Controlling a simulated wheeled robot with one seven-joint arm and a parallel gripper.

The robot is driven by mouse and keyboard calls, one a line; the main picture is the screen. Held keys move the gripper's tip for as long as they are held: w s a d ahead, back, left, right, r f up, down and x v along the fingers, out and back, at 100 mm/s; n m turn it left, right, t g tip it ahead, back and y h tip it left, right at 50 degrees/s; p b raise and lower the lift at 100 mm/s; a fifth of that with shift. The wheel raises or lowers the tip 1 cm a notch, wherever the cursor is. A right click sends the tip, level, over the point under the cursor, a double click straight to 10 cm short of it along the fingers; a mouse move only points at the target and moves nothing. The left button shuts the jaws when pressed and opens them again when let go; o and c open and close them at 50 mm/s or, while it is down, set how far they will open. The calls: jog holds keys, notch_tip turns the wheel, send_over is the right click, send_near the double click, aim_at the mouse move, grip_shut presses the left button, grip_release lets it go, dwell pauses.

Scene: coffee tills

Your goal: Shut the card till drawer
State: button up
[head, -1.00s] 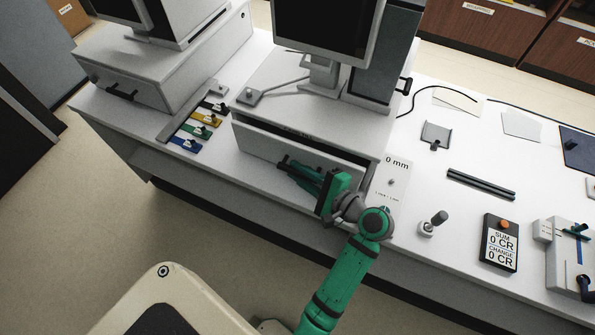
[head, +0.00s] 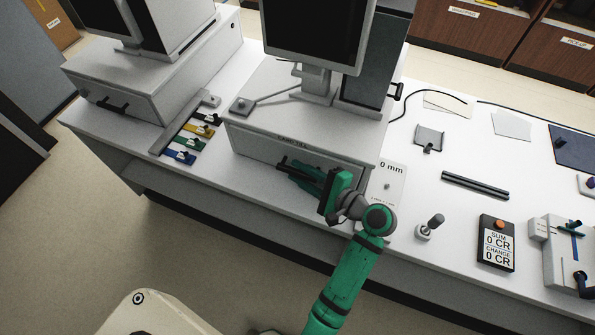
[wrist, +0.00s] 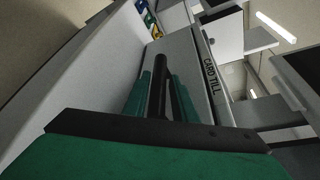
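The card till (head: 290,120) is a grey box under a monitor, with a "CARD TILL" label on its upper front edge, also readable in the wrist view (wrist: 211,77). Its drawer front (head: 252,146) looks flush or nearly flush with the till; no open gap shows in the head view. My green gripper (head: 300,172) is at the drawer front. In the wrist view its fingers (wrist: 160,98) lie closely on both sides of the black drawer handle (wrist: 160,72) and appear shut on it. Part of the drawer front is hidden behind the gripper.
A second till (head: 150,90) stands at the left, with coloured tags (head: 190,143) between the tills. Right of my arm are a "0 mm" plate (head: 389,178), a small knob post (head: 431,227), a black rail (head: 475,185) and a SUM/CHANGE display (head: 497,243).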

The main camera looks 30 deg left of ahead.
jog(key=v, duration=1)
jog(key=shift+s, duration=0.1)
dwell(0.3)
